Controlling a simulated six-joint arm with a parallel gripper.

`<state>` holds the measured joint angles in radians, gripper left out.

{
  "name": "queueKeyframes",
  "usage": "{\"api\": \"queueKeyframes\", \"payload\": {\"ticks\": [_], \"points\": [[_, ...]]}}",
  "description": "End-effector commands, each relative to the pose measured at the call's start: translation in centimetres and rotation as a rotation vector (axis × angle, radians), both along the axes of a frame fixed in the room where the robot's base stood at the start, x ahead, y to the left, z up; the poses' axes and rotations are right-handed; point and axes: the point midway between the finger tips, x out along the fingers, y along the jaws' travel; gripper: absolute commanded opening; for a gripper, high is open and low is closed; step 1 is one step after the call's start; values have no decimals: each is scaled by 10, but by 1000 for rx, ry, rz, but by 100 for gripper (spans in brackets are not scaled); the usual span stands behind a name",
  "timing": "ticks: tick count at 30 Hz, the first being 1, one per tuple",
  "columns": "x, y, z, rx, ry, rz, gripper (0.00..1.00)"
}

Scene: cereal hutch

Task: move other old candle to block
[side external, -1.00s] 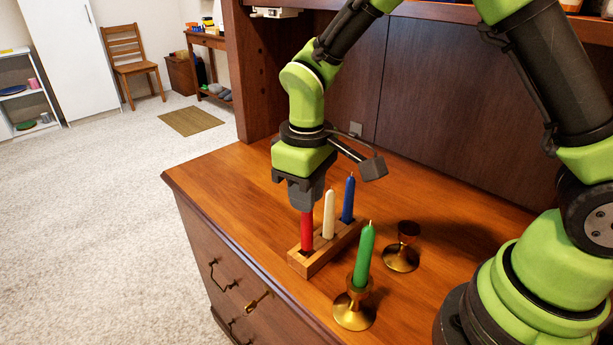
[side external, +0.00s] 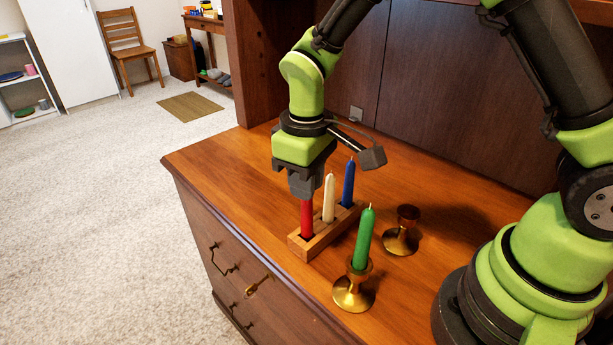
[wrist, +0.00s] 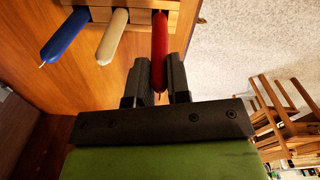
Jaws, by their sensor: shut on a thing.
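A wooden block (side external: 322,242) with slots lies on the desk top. A red candle (side external: 307,219) stands upright in its near-left end slot, a cream candle (side external: 329,199) in the middle and a blue candle (side external: 348,190) at the far end. My gripper (side external: 304,194) points down and is shut on the upper part of the red candle, hiding its top. In the wrist view the red candle (wrist: 160,45) runs between the two fingers (wrist: 160,85). A green candle (side external: 363,240) stands in a brass holder (side external: 354,293); another brass holder (side external: 400,240) is empty.
The hutch back panel (side external: 440,100) rises behind the desk top. The brass holders stand right of the block, between it and my base. The desk top (side external: 220,165) left of the block is clear up to its edge.

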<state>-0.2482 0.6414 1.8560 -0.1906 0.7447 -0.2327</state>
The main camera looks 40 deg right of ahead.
Motion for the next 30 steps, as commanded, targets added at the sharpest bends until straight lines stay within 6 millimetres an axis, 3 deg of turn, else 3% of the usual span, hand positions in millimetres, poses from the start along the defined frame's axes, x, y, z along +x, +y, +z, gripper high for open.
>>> {"api": "queueKeyframes", "payload": {"ticks": [30], "points": [[0,0,-21,-1,2,-1,0]]}}
